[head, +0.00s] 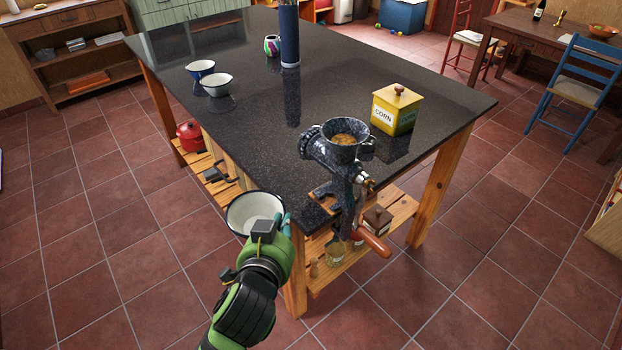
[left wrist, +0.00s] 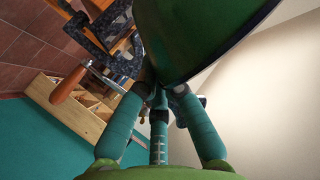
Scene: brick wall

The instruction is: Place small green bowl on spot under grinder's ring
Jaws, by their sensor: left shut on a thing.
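A small bowl (head: 252,208) with a pale inside and dark rim is held in front of the table's near corner, in the air. Its green outside fills the top of the left wrist view (left wrist: 205,40). My left gripper (head: 284,224) is shut on the bowl's wall, at its right side in the head view. The dark speckled grinder (head: 341,165) is clamped at the table's near corner, right of the bowl and apart from it. Its ringed outlet (head: 308,143) points left over the tabletop. My right gripper is not in view.
The dark table (head: 250,130) has free room left of the grinder. A yellow corn box (head: 395,112) stands behind the grinder. A blue-rimmed bowl (head: 201,69) and a pale bowl (head: 217,87) stand farther back. The grinder's red-handled crank (head: 374,243) hangs at the front.

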